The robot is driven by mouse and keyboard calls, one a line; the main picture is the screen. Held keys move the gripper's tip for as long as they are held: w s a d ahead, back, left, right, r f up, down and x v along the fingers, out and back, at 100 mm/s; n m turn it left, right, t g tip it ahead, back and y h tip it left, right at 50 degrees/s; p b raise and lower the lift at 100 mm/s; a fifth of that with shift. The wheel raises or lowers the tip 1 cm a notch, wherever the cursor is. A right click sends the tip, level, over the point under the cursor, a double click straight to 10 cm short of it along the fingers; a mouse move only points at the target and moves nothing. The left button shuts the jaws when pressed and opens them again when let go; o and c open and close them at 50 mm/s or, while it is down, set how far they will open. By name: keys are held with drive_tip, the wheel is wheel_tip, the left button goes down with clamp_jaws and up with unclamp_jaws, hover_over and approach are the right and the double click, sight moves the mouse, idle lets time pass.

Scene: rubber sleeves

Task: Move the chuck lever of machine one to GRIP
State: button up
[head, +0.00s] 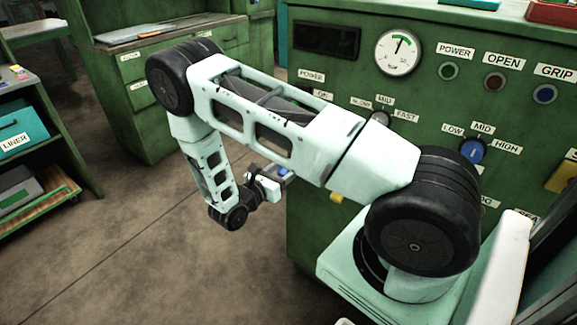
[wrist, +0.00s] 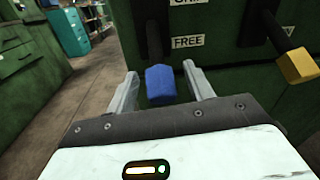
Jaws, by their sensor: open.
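The chuck lever, with a blue knob (wrist: 160,85) on a dark stem, is on the green machine front in the wrist view. The knob is beside the FREE label (wrist: 187,41), and a partly cut-off label, apparently GRIP, is above it. My gripper (wrist: 160,80) is open, with one finger on each side of the blue knob; I cannot tell whether either touches it. In the head view my gripper (head: 283,172) is small beside the machine front, with a bit of blue at its tip. My arm hides much of the panel there.
A second lever with a yellow knob (wrist: 300,66) sticks out to the right of the blue one. The green machine panel (head: 330,75) carries a gauge (head: 398,52), lamps and a blue dial (head: 472,151). A shelf with a LINER bin (head: 20,130) stands left. The floor between is clear.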

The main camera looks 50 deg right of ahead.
drive_tip(key=shift+d, duration=1.05)
